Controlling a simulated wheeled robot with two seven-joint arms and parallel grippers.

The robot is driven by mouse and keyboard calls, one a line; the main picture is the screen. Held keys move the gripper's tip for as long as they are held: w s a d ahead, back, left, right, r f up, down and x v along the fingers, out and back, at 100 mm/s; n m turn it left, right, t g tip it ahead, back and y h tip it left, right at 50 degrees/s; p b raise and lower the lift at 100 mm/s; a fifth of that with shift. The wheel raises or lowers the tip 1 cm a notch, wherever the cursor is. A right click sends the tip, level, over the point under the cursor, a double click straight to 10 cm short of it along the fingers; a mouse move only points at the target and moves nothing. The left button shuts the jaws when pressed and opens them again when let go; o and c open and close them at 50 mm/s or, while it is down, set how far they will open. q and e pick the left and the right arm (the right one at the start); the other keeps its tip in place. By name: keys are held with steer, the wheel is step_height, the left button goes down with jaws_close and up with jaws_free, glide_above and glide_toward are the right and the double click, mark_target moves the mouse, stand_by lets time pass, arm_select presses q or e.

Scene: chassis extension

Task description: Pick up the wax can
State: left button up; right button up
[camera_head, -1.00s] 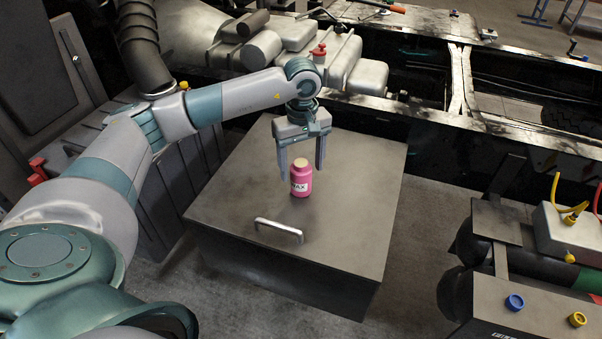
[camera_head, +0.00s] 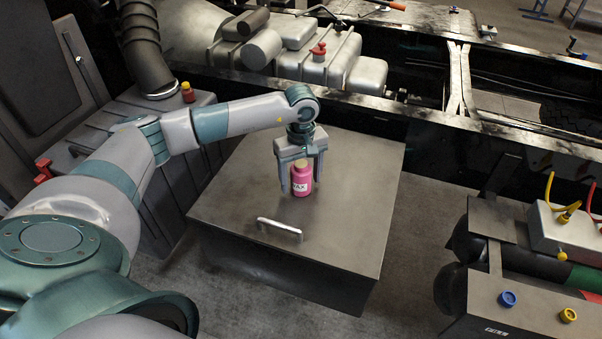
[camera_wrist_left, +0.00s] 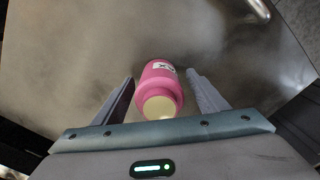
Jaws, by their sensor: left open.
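The wax can (camera_head: 302,179) is a pink bottle with a pale tan cap and a white label. It stands upright on the grey metal box top (camera_head: 345,200). My left gripper (camera_head: 301,186) points down over the can with its fingers open, one on each side of it. In the left wrist view the can (camera_wrist_left: 161,88) lies between the two open fingers (camera_wrist_left: 162,95), with a gap on both sides. My right gripper is not in view.
A metal handle (camera_head: 280,228) stands up from the box top in front of the can. Silver tanks (camera_head: 330,60) and the chassis rail (camera_head: 420,110) lie behind. A unit with blue and yellow knobs (camera_head: 508,298) is at the right. The box top's right side is clear.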

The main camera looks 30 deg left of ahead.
arm_select(q)
steer(key=shift+f, duration=0.5)
steer(key=c, duration=1.2)
steer(key=shift+r, duration=0.15)
